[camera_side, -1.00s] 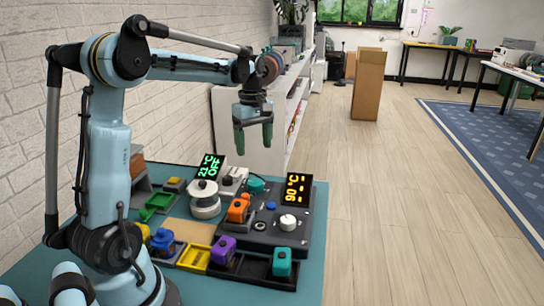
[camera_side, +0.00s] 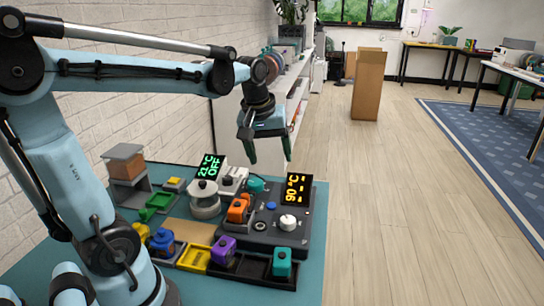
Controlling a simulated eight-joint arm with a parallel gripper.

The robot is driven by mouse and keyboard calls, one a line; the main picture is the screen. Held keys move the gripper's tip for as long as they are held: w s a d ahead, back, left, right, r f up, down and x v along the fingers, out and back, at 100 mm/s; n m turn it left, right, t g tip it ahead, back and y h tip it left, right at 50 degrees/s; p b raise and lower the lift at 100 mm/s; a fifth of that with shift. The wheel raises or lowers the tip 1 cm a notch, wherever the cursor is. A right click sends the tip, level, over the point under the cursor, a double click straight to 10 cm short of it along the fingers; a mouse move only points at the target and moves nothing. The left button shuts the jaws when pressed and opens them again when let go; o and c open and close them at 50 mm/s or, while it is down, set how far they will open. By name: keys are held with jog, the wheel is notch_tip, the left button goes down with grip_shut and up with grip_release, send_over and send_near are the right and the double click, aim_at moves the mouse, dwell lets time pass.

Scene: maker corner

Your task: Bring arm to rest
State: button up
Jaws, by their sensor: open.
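My gripper (camera_side: 268,150) hangs in the air above the back of the teal work table (camera_side: 310,270), fingers pointing down. Its two green fingers are apart, with nothing between them. My arm reaches in from the left at the height of the shelf. The gripper is clear of the devices below it.
Below are a black hotplate (camera_side: 262,229) with a 90 °C display (camera_side: 298,189), a grey round device (camera_side: 204,201) and a display reading 21 °C OFF (camera_side: 209,167). A white shelf (camera_side: 223,120) is behind.

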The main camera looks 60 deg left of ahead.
jog(key=s+d+f+m+t, duration=0.3)
jog(key=s+d+m+t, duration=0.1)
jog(key=d+m, duration=0.5)
jog(key=shift+s+d+f+h, duration=0.25)
jog(key=shift+s+d, duration=0.3)
jog(key=shift+s, duration=0.3)
jog(key=shift+o, duration=0.5)
jog(key=shift+s+d+f+m, duration=0.1)
jog(key=shift+d+m, duration=0.1)
jog(key=shift+m, duration=0.3)
jog(key=shift+o, duration=1.1)
jog(key=shift+d, duration=0.1)
jog(key=shift+o, duration=0.8)
jog(key=w+a+r+n+g, duration=0.1)
jog(key=w+r+n+g, duration=0.2)
jog(key=r, duration=0.4)
jog(key=w+a+r+n+g, duration=0.2)
jog(key=w+r+n+g, duration=0.1)
jog(key=r+n, duration=0.2)
notch_tip(320, 180, up, 2)
jog(key=shift+w+a+r, duration=0.1)
jog(key=shift+w+a, duration=0.15)
jog(key=shift+w, duration=0.1)
notch_tip(320, 180, down, 9)
jog(key=shift+f+n+g, duration=0.2)
jog(key=shift+n+g, duration=0.2)
jog(key=shift+w+a, duration=0.1)
